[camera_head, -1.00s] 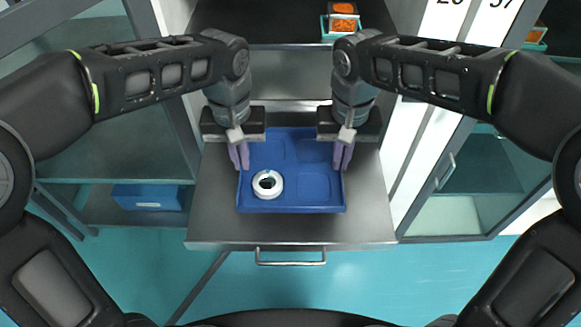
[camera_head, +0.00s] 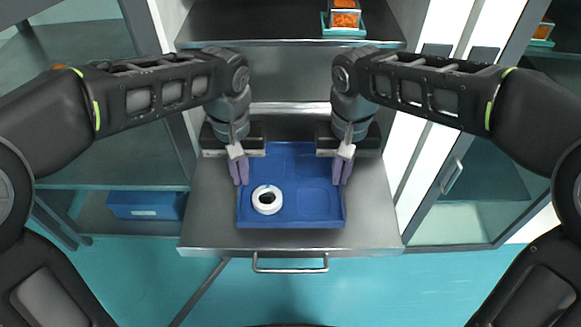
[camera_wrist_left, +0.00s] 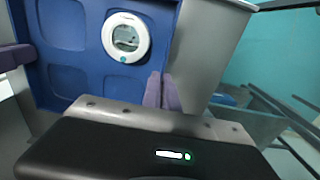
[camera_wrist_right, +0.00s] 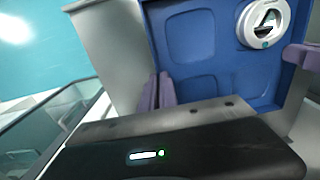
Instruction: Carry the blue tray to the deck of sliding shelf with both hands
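The blue tray (camera_head: 312,213) is level over the metal deck of the sliding shelf (camera_head: 372,215). I cannot tell whether its underside touches the deck. A white ring-shaped part (camera_head: 257,205) lies in the tray's front left compartment. My left gripper (camera_head: 239,172) is shut on the tray's left wall; its purple fingers sit close together at that edge in the left wrist view (camera_wrist_left: 162,90). My right gripper (camera_head: 343,172) is shut on the right wall, likewise in the right wrist view (camera_wrist_right: 156,90). The fingers partly hide the side walls.
The deck's front handle (camera_head: 290,268) faces me. An upper shelf (camera_head: 285,25) behind carries a small teal holder with orange contents (camera_head: 344,18). A blue bin (camera_head: 146,205) stands on a low shelf at left. A glass-fronted cabinet (camera_head: 475,195) stands at right.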

